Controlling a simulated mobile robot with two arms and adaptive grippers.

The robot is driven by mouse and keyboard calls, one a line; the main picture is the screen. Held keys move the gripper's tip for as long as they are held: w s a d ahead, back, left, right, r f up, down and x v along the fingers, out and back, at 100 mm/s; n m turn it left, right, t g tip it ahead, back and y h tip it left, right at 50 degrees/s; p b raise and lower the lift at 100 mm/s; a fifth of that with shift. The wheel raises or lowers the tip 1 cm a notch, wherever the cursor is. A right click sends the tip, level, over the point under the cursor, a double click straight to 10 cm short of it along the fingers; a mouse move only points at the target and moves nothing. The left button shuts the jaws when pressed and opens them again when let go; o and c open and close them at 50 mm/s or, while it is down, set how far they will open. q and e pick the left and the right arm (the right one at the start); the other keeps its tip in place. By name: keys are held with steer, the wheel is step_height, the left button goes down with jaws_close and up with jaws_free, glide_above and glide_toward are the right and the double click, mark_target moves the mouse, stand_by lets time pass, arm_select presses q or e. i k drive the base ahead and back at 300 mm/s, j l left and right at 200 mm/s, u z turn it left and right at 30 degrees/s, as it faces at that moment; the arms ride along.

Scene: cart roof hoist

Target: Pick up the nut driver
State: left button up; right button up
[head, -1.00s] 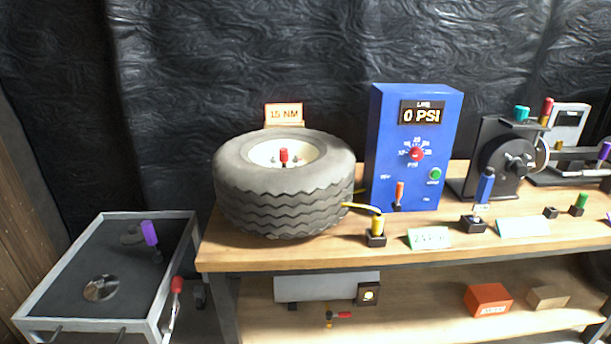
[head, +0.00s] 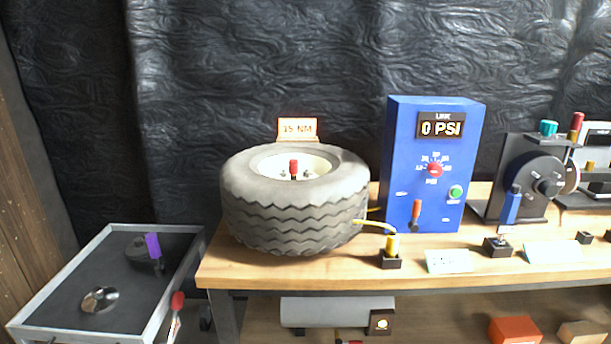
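No tool is labelled as the nut driver, so I cannot tell for sure which one it is. A blue-handled tool (head: 512,205) stands upright at a black block (head: 497,247) on the right part of the workbench. A purple-handled tool (head: 153,246) stands in the grey cart tray (head: 70,292) at the left. A yellow-capped piece (head: 392,246) sits in a black block in front of the blue box. Neither of my grippers is in view.
A tyre (head: 295,215) lies flat on the workbench (head: 300,270), with a "15 NM" sign (head: 298,128) behind it. A blue gauge box (head: 400,150) reads "0 PSI". A metal dish (head: 100,300) lies in the cart tray. An orange box (head: 515,331) is on the lower shelf.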

mark_target(151, 239)
steer(key=i+j, duration=0.6)
steer(key=j, duration=0.2)
steer(key=i+j+z, duration=0.1)
steer(key=i+j, duration=0.15)
steer(key=j, duration=0.15)
